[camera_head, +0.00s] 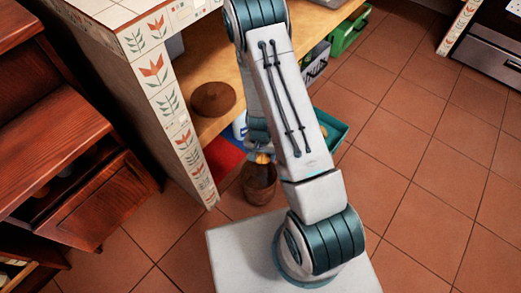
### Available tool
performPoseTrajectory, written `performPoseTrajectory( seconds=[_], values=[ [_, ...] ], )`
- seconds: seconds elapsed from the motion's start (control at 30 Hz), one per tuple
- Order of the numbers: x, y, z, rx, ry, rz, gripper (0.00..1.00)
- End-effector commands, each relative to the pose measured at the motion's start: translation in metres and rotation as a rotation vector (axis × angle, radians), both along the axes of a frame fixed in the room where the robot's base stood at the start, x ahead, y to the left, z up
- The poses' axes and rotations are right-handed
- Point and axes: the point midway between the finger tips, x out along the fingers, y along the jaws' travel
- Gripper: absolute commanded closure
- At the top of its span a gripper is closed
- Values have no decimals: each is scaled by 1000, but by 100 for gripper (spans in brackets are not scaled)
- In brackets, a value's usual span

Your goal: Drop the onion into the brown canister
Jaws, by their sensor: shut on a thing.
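The brown canister (259,190) stands below and in front of the low wooden shelf, close to my base, with its open mouth facing up. The onion (263,158) is a small orange-yellow shape at the canister's mouth. My gripper (262,152) points down there, just over the canister, and is shut on the onion. The arm's links cover much of the gripper, so the fingers show poorly. I cannot tell whether the onion is just above the rim or slightly inside it.
A tiled post (183,150) stands just left of the canister. A teal tray (328,130) lies right of the arm. Open tiled floor (430,170) is at the right.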

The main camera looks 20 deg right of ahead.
Motion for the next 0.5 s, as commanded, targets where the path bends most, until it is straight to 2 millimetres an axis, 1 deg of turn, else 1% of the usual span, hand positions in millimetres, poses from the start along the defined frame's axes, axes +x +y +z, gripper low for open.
performPoseTrajectory(
  seconds=[0.3, 0.4, 0.5],
  values=[
    [0, -2, -37, 0, 0, -2, 67],
    [1, -1, -48, 1, 0, 0, 67],
    [1, 0, -54, 1, 0, 1, 67]
  ],
)
